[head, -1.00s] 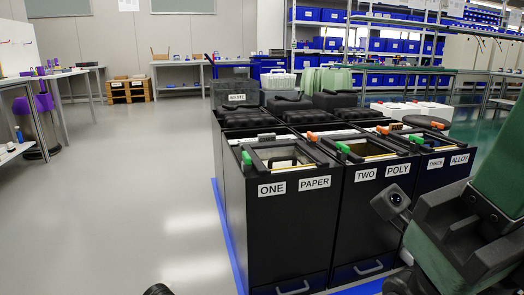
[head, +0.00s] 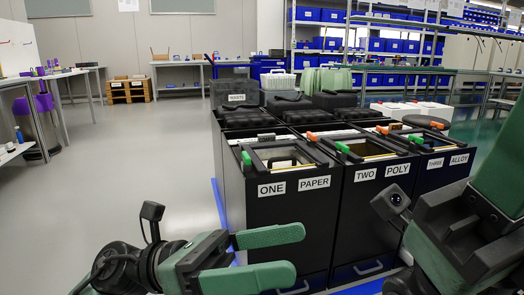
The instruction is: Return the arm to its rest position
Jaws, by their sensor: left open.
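My left gripper (head: 297,252) reaches in from the lower left in the head view. Its two green fingers are spread apart and point right, with nothing between them. They show in front of the lower front of the black bin labelled ONE PAPER (head: 290,215); I cannot tell how far apart gripper and bin are. Part of my right arm, green and black, shows at the right edge; its fingers cannot be made out.
The TWO POLY bin (head: 372,215) and the THREE ALLOY bin (head: 440,170) stand to the right in the row. A dark WASTE box (head: 236,99) is behind. Open grey floor (head: 130,170) lies on the left. Shelves with blue boxes (head: 380,45) stand at the back.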

